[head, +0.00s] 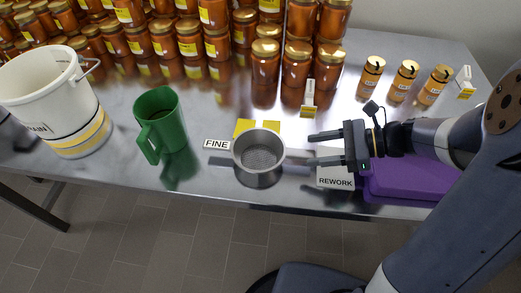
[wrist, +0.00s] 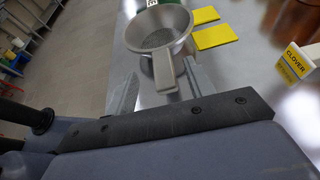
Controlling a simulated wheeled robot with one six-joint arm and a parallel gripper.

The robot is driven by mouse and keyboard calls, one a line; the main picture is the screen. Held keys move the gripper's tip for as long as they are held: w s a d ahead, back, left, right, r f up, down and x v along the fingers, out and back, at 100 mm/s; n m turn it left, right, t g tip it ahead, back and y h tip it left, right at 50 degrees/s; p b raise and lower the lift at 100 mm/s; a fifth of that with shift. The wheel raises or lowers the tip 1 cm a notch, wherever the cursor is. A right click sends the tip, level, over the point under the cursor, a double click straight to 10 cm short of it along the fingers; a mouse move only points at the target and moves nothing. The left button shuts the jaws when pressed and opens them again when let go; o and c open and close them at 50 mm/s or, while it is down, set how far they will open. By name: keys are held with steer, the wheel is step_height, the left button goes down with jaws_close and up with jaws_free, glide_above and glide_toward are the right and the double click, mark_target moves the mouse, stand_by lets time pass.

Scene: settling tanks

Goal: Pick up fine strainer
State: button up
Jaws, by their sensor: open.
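The fine strainer (head: 258,157) is a round metal pan-shaped sieve with a mesh bottom, near the front edge of the steel table, beside the "FINE" label (head: 216,145). My gripper (head: 312,150) is open just to its right, its fingers pointing at it. In the wrist view the strainer (wrist: 158,32) is ahead, and its flat handle (wrist: 165,72) points back toward my open gripper (wrist: 162,82), lying between the two fingers in the picture. I see no finger closed on the handle. The height gap between fingers and handle is hard to tell.
A green jug (head: 163,122) and a white bucket (head: 55,100) stand to the left. Yellow cards (head: 257,128) lie behind the strainer. Many honey jars (head: 265,62) fill the back. A purple box (head: 405,180) and "REWORK" label (head: 335,181) are right, near my arm.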

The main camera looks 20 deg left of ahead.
mark_target(293, 152)
steer(key=x, duration=0.5)
steer(key=shift+w, duration=0.1)
steer(key=shift+c, duration=0.2)
jaws_close()
